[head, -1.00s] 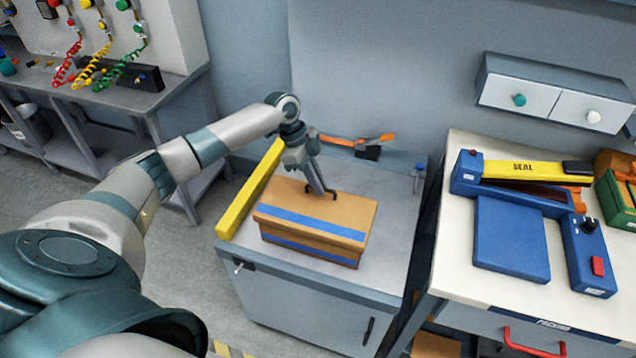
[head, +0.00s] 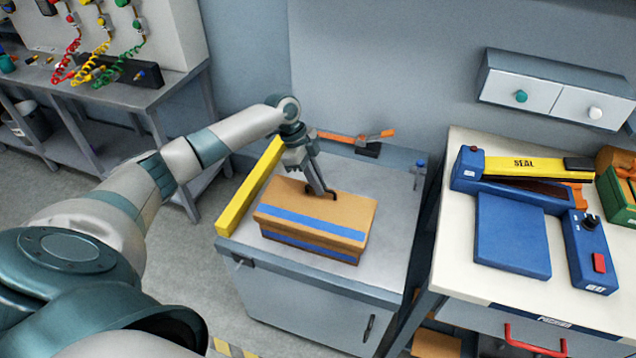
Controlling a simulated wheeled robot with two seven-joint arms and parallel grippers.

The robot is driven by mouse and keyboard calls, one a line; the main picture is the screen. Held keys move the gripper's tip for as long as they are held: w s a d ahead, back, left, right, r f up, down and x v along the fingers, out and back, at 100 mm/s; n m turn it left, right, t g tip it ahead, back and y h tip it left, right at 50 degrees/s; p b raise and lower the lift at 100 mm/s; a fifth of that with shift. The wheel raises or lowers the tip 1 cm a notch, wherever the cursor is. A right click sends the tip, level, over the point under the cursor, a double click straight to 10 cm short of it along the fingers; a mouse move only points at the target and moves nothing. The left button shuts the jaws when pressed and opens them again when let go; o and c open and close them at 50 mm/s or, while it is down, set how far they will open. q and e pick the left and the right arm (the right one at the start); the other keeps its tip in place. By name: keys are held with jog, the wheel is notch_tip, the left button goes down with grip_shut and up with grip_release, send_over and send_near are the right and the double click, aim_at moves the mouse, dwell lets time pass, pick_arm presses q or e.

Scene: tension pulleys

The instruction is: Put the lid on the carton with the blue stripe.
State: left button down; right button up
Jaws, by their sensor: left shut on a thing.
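The carton (head: 310,249) is brown cardboard with a blue stripe along its front and stands on the grey cabinet top. My left gripper (head: 321,194) points down and is shut on the dark handle in the middle of the lid. The fingertips partly hide the handle. My right gripper is not in view.
A yellow bar (head: 250,188) runs along the cabinet's left edge, close to the carton. An orange-handled tool (head: 368,146) lies at the back. To the right, a white table (head: 462,275) holds a blue sealer (head: 512,237). The cabinet top right of the carton is clear.

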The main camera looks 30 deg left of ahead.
pick_arm(q)
jog(key=c, duration=1.8)
grip_release()
